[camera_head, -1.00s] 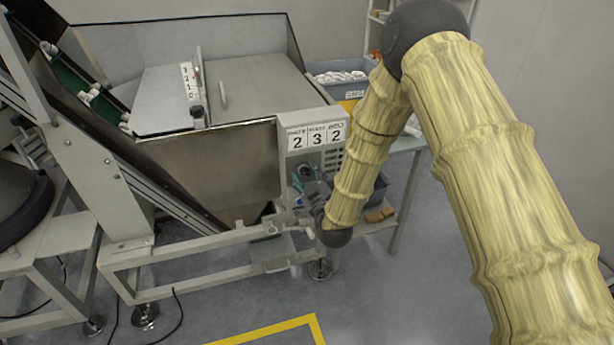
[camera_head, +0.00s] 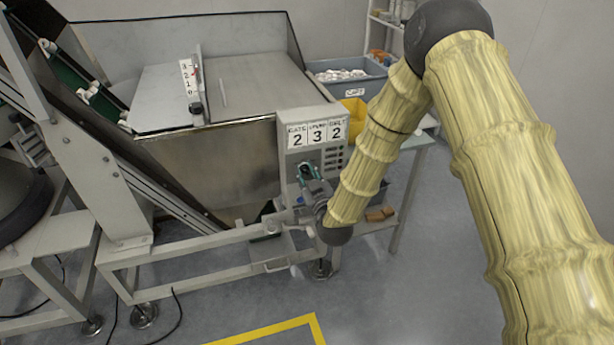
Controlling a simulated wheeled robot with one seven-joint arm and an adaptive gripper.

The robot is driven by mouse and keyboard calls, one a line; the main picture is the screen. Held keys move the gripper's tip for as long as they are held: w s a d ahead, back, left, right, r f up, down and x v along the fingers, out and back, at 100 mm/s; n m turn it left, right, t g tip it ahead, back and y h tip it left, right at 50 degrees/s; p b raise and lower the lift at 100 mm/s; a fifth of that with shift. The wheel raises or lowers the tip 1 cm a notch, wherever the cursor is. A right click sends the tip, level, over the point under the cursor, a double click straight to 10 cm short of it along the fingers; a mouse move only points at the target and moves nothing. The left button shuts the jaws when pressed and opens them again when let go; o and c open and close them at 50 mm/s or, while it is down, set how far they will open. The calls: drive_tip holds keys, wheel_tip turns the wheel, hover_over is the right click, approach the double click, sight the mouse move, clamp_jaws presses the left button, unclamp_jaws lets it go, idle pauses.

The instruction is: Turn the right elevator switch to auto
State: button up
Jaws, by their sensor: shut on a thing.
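The grey control box (camera_head: 312,140) of the elevator stands at the right end of the metal hopper, with labels reading 2, 3, 2 on its upper face. A column of small dark buttons or vents (camera_head: 333,158) shows to the right of the fingers.
The metal hopper (camera_head: 215,165) and its frame fill the centre left. Behind the arm are a grey bin (camera_head: 345,72) with white items, a yellow bin (camera_head: 354,112) and a side table (camera_head: 418,141). The floor in front, with a yellow line (camera_head: 268,331), is clear.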

drive_tip(key=m+b, duration=0.1)
drive_tip(key=m, duration=0.4)
drive_tip(key=shift+b, duration=0.3)
drive_tip(key=shift+m, duration=0.3)
drive_tip(key=o, duration=1)
drive_tip(key=shift+o, duration=0.2)
drive_tip(key=v, duration=1.2)
